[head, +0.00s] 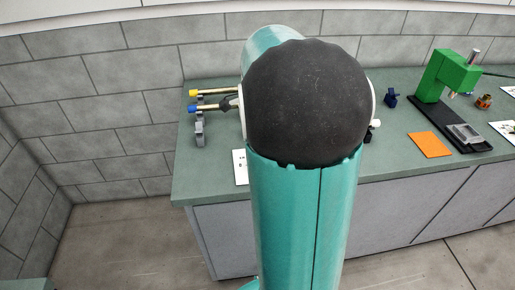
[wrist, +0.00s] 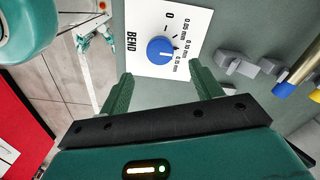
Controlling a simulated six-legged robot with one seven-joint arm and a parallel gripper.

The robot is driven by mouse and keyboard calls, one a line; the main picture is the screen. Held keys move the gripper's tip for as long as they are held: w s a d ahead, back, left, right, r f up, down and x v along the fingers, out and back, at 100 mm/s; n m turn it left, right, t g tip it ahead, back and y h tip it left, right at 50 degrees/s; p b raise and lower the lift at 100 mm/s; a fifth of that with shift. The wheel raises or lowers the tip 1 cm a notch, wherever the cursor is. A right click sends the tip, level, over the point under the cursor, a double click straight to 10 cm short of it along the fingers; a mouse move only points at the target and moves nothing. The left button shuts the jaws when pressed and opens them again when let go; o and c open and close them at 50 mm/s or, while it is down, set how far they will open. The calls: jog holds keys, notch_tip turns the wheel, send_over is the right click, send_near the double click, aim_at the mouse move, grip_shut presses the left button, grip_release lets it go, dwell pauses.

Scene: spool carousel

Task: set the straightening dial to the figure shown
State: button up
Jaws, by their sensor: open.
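The straightening dial is a round blue knob (wrist: 160,50) on a white plate (wrist: 140,19) in the wrist view. The plate reads BEND, with marks 0, 0.05 mm, 0.10 mm and 0.15 mm. A small light mark shows on the knob, but I cannot tell exactly which figure it points to. My gripper (wrist: 161,72) is open, its two green fingers apart on either side below the knob, with nothing between them. In the head view a white plate (head: 240,167) shows beside my arm, which hides most of it and my gripper.
Grey blocks (wrist: 236,65) and brass rods with blue (wrist: 284,90) and yellow ends lie right of the plate.

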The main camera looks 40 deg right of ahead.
jog(key=shift+r, duration=2.25)
jog(key=s+a+r+n+t, duration=0.1)
jog(key=s+a+n, duration=0.4)
jog(key=a+n, duration=0.5)
jog(key=s+a+r+n+t, duration=0.1)
jog(key=s+a+n+t, duration=0.3)
jog(key=a+n, duration=0.6)
jog(key=shift+s+a+r+n+t, duration=0.35)
jog(key=shift+s+a, duration=0.55)
jog(key=shift+a, duration=2.45)
